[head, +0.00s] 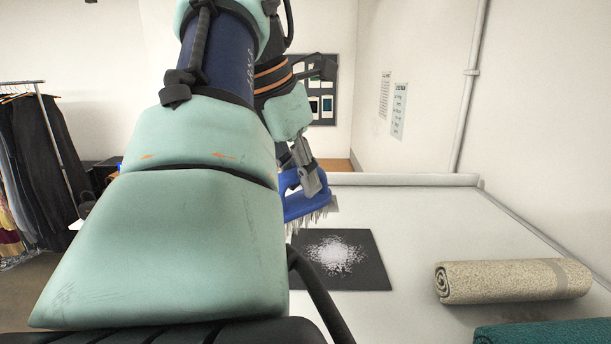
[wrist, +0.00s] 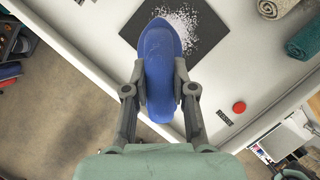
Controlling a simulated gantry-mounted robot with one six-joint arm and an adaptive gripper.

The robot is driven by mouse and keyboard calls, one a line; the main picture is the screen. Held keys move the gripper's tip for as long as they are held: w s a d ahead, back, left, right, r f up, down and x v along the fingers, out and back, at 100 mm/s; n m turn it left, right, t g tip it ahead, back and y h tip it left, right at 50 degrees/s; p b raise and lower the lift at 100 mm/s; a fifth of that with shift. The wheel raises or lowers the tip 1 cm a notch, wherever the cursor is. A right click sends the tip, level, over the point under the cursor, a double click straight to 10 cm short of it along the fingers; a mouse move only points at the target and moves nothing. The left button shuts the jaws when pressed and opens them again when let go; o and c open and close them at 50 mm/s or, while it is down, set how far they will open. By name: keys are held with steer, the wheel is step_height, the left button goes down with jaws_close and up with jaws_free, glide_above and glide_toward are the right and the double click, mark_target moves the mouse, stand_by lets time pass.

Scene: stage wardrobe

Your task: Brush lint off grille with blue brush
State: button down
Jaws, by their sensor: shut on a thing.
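A blue brush (head: 297,206) with pale bristles pointing down is held in my gripper (head: 308,178). In the wrist view the brush (wrist: 158,95) lies between the two fingers of my gripper (wrist: 160,68), which is shut on it. A dark square panel, seemingly the grille (head: 374,279), lies flat on the white table. A patch of white lint (head: 333,256) covers its middle. The brush is above the table near the panel's far left corner, apart from the lint. In the wrist view the brush hides part of the panel (wrist: 205,40) and some lint (wrist: 185,22).
A beige rolled towel (head: 512,281) and a teal roll (head: 545,333) lie on the white table (head: 440,215) to the right. The table between panel and rolls is clear. A red round button (wrist: 239,107) shows in the wrist view. A clothes rack (head: 45,150) stands left.

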mark_target(297, 201)
steer(key=shift+f+b, duration=2.4)
steer(key=shift+f, duration=0.3)
steer(key=shift+f+b, duration=1.05)
steer(key=shift+d+r, duration=0.15)
steer(key=shift+d, duration=1.7)
steer(key=shift+s+d+b, duration=0.15)
steer(key=shift+d+b, duration=0.3)
steer(key=shift+d, duration=1.35)
steer(key=shift+d, duration=0.1)
